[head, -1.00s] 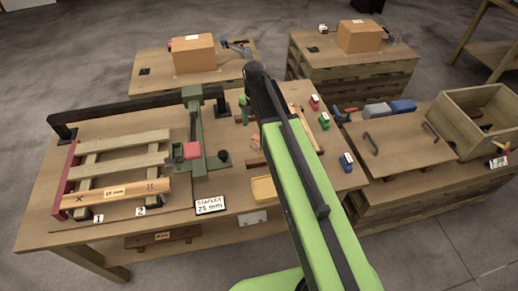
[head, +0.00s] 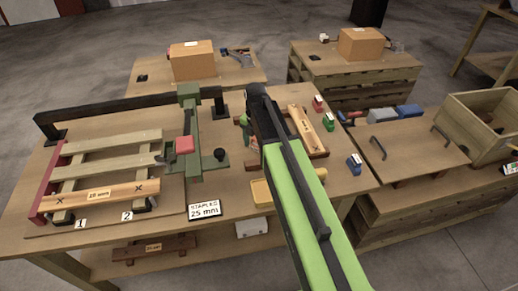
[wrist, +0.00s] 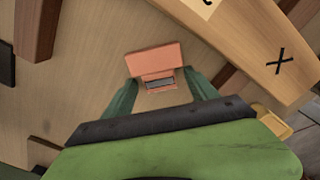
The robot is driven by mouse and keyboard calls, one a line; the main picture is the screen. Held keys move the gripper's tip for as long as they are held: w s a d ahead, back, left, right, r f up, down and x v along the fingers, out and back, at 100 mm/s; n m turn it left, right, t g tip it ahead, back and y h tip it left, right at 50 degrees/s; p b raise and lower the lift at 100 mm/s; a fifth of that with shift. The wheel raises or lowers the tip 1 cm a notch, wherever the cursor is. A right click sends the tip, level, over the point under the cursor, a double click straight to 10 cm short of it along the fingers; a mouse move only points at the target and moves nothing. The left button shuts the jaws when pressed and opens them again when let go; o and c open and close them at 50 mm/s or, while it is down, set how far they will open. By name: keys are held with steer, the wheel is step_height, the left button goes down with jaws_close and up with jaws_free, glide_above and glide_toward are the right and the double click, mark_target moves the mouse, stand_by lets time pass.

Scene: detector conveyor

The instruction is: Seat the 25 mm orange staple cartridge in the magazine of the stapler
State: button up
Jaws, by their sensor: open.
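The orange cartridge (wrist: 155,62) lies on the wooden table top in the wrist view, with a dark slot and grey metal strip on its near side. My gripper (wrist: 160,88) is open, its two green fingers on either side of the cartridge's near part, with no clear grip on it. In the head view my arm hides most of the cartridge and the fingers. The stapler (head: 194,125) is a green frame with a red block (head: 184,145) on it, left of my arm. Its magazine opening cannot be made out.
A slatted pallet (head: 105,167) with a 25 mm board lies left of the stapler. A sign (head: 204,210) reads staples 25 mm. A marked board (head: 305,130) lies close beside my arm.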

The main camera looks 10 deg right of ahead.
mark_target(256, 145)
steer(key=shift+r, duration=0.1)
jaws_close()
stand_by(0.3)
step_height(256, 145, up, 10)
steer(key=p, duration=1)
